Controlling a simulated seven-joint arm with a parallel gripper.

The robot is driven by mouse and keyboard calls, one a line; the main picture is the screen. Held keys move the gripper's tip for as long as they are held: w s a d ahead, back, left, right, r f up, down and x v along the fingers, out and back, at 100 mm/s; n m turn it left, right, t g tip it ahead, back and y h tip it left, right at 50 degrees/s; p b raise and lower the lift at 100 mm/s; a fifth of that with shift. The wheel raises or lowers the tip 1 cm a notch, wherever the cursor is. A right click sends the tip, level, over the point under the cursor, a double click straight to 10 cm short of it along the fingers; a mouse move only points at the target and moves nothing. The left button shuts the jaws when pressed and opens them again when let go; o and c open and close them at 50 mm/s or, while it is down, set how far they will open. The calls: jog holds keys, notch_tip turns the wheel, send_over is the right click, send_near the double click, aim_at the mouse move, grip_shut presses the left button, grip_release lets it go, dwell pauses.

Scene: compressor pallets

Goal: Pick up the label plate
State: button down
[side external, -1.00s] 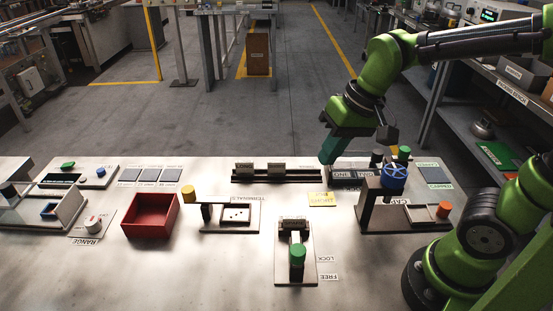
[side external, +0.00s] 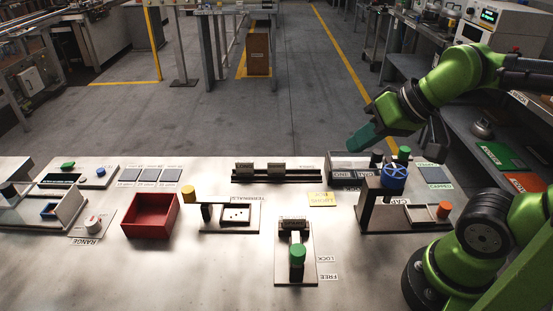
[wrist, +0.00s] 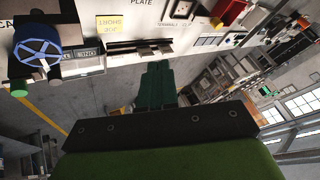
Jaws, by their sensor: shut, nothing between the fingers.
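A small yellow plate (side external: 322,199) with dark print lies flat on the table, between the black rail and the lever fixture. It also shows in the wrist view (wrist: 110,24), where the top word reads SHORT. It looks like the label plate, but I cannot be sure. My gripper (side external: 352,145) is raised behind the table's far edge, above and behind the grey bin, well apart from the yellow plate. Its teal fingers (wrist: 158,68) are together and empty in the wrist view, pointing outward rather than straight down.
A grey bin (side external: 345,161) and the blue-wheel fixture (side external: 394,177) stand right of the yellow plate. A black rail with two blocks (side external: 277,178) lies behind it. The green-knobbed lever fixture (side external: 297,258) is in front. A red box (side external: 152,214) stands left. Bare table lies at the front.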

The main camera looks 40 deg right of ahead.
dwell(0.3)
jog(key=c, duration=1.1)
grip_release()
jog(key=n+g+h, duration=0.2)
jog(key=n+g, duration=0.5)
jog(key=n, duration=0.6)
send_over(294, 217)
jog(key=f, duration=1.5)
jog(key=shift+w+f, duration=0.25)
jog(key=shift+w, duration=0.1)
jog(key=shift+s+f, duration=0.2)
jog(key=shift+f, duration=1.1)
jog(key=shift+s+f, duration=0.2)
jog(key=shift+f, duration=1.1)
